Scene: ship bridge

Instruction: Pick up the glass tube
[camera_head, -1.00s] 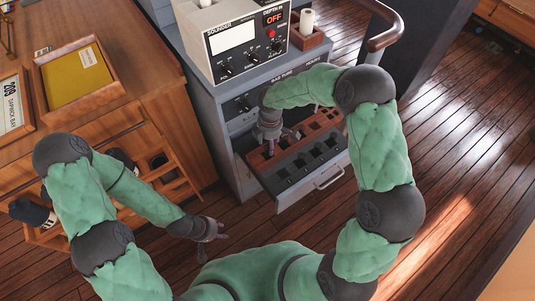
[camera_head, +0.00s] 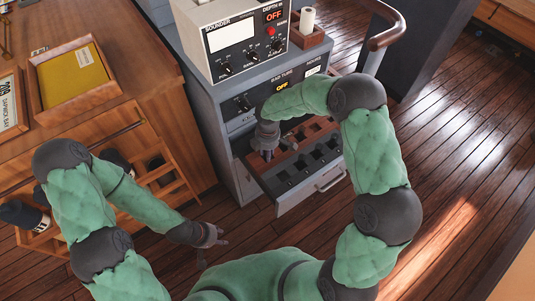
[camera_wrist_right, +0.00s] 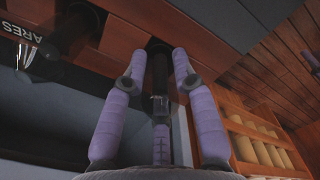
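A slim dark-capped tube, seemingly the glass tube (camera_wrist_right: 160,82), stands between my right fingers in the right wrist view, its upper end near a dark hole in a brown rack. My right gripper (camera_wrist_right: 159,60) is open around it, with gaps beside both fingertips. In the head view, my right gripper (camera_head: 268,154) reaches down at the left end of the open drawer's brown rack (camera_head: 318,126); the tube there is too small and hidden to tell. My left gripper (camera_head: 212,250) is open and empty above the floor, left of the drawer.
The grey cabinet (camera_head: 225,105) carries a sounder box (camera_head: 245,42) reading OFF. Its open drawer (camera_head: 300,190) has several dark slots. A wooden desk (camera_head: 150,75) with a yellow-paper tray stands at left. A clear cylinder (camera_wrist_right: 28,55) shows by the rack lettering. Floor at right is clear.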

